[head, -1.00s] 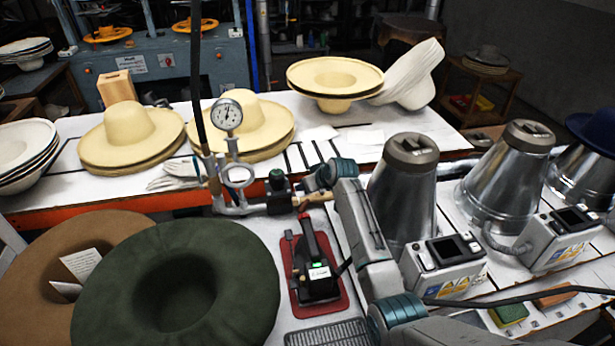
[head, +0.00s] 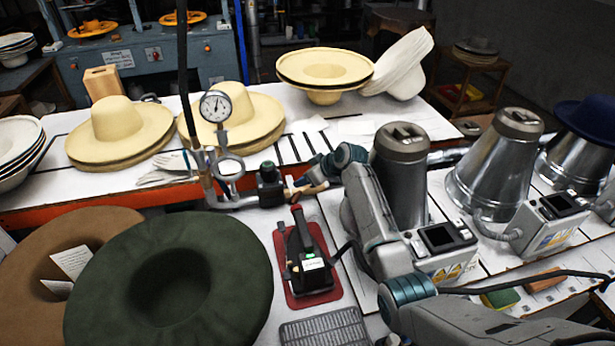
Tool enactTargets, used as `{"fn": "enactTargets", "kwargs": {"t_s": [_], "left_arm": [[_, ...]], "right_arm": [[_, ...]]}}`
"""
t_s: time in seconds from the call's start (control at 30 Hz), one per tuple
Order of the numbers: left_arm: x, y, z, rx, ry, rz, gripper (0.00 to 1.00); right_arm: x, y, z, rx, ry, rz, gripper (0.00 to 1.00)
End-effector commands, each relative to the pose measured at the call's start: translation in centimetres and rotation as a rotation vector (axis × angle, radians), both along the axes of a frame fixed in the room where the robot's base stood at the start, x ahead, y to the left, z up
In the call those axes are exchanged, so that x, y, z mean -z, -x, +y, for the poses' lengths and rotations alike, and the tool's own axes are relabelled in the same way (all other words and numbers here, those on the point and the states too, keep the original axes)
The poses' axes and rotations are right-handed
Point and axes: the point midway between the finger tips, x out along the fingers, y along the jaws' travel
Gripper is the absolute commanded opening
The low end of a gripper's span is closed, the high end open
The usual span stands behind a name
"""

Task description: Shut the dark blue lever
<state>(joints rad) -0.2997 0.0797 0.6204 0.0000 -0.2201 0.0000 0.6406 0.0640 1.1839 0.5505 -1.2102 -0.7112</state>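I cannot make out a lever that is clearly dark blue. A pipe (head: 233,203) with a round pressure gauge (head: 215,106) stands at the front edge of the back table. It carries a dark valve block (head: 269,187) with a tan handle (head: 303,190) pointing right. My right arm comes in from the lower right, and its end with my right gripper (head: 318,172) is close to the tan handle. The fingers are small and dark, so I cannot tell whether they touch it or are shut. My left gripper is not in view.
A green hat (head: 225,265) and a brown hat (head: 25,265) lie front left. A black device (head: 305,262) sits on a red mat (head: 328,290) just before the valve. Metal cones (head: 485,180) with control boxes (head: 545,222) stand right, close to my arm.

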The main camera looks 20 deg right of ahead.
Motion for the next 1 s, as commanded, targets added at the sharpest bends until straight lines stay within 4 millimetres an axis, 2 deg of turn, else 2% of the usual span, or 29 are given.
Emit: {"fn": "enactTargets", "kwargs": {"t_s": [0.03,0.07,0.17,0.43,0.57,1.0], "left_arm": [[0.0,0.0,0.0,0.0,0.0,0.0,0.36],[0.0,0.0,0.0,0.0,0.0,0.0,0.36],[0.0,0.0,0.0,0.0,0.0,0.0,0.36],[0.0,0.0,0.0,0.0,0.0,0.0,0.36],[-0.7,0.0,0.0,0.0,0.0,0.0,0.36],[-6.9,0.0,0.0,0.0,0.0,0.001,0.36]], "right_arm": [[-0.2,-0.1,0.0,0.001,0.0,-0.004,0.15],[-0.2,-0.1,0.0,0.001,0.0,-0.004,0.58],[-0.2,-0.1,0.0,0.001,0.0,-0.003,0.77],[-0.1,0.0,0.0,0.001,0.0,-0.001,0.78],[-0.6,0.2,-0.2,0.001,0.001,-0.001,0.78],[-5.0,3.4,-2.7,0.001,0.002,0.001,0.78]]}}
